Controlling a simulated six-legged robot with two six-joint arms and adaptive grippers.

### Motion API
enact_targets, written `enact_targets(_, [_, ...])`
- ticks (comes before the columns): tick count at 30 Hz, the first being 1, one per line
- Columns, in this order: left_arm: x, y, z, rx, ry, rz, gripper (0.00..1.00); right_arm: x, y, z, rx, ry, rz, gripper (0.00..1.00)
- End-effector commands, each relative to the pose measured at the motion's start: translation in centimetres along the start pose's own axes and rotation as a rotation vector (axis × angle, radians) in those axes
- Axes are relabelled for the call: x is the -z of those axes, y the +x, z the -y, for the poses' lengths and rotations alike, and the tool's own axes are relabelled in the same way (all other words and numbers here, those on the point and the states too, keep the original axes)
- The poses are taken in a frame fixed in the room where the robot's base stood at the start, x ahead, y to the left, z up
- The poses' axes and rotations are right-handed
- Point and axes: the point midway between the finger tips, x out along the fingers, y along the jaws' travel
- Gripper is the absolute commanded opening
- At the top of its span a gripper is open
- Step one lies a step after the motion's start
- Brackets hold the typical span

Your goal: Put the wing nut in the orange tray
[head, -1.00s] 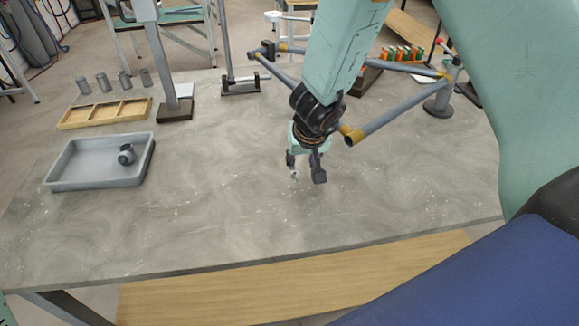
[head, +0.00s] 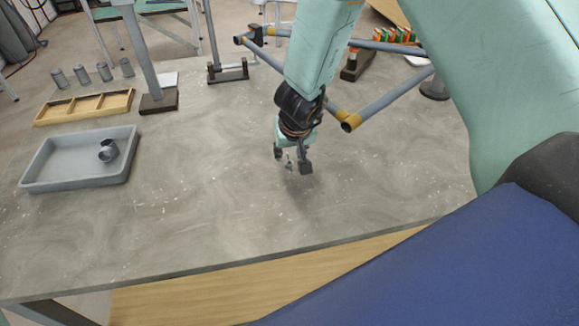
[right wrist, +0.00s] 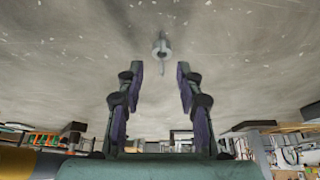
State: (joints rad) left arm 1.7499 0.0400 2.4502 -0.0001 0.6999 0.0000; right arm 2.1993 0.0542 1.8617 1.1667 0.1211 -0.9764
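A small grey metal part, likely the wing nut (right wrist: 161,48), lies on the tabletop just beyond my right fingertips in the right wrist view. In the head view it is a tiny pale shape (head: 289,164), partly hidden by the fingers. My right gripper (head: 292,160) points down over it. In the right wrist view the gripper (right wrist: 160,70) is open, its two fingers apart with nothing between them. I see no orange tray; the tray in view (head: 75,181) is grey and holds a grey pipe fitting (head: 108,151). My left gripper is out of view.
A compartmented wooden tray (head: 85,107) and several grey cylinders (head: 104,72) stand at the back left, beside a post on a dark base (head: 158,102). A grey tube frame with yellow joints (head: 380,104) lies behind my right arm. The front middle of the table (head: 190,220) is clear.

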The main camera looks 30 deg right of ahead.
Motion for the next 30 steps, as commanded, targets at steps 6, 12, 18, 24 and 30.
enact_targets(6, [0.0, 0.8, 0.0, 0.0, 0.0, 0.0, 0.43, 0.1, 2.1, 0.1, 0.0, 0.001, 0.0, 0.36])
enact_targets(12, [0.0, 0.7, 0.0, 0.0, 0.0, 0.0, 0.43, 0.3, 2.1, 0.1, 0.0, 0.001, -0.001, 0.36])
enact_targets(18, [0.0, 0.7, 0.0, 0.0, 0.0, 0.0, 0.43, 0.4, 2.1, 0.1, 0.0, 0.0, -0.001, 0.21])
enact_targets(24, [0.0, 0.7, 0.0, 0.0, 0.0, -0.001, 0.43, 0.3, 2.1, 0.1, 0.0, 0.0, -0.001, 0.04])
enact_targets(30, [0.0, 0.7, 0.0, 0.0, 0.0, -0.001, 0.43, 0.3, 2.0, 0.1, 0.0, 0.0, -0.001, 0.0])
